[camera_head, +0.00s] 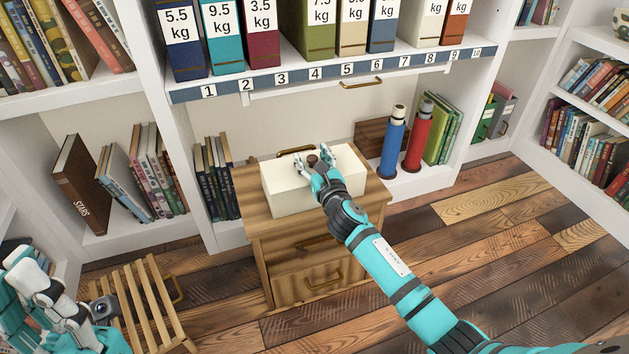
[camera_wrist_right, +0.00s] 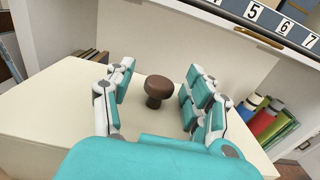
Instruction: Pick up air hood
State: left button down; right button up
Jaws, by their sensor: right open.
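A cream box-shaped thing (camera_head: 288,196) with a round brown knob (camera_wrist_right: 153,91) on top sits on the wooden drawer cabinet (camera_head: 262,262); it appears to be the air hood. In the right wrist view, its pale top (camera_wrist_right: 50,100) fills the lower part. My right gripper (camera_head: 316,158) is open over the top, with its fingers on either side of the knob and gaps between them and it. My left gripper (camera_head: 75,318) is at the lower left, apart from the box; its finger opening is unclear.
Numbered binders stand on the shelf (camera_head: 330,73) above the box. A blue bottle (camera_head: 393,145) and a red bottle (camera_head: 418,138) stand right of it. A slatted wooden rack (camera_head: 150,305) is near my left gripper. The plank floor (camera_head: 480,245) at right is clear.

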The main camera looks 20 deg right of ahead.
grip_shut()
dwell(0.3)
jog(key=shift+r, duration=0.1)
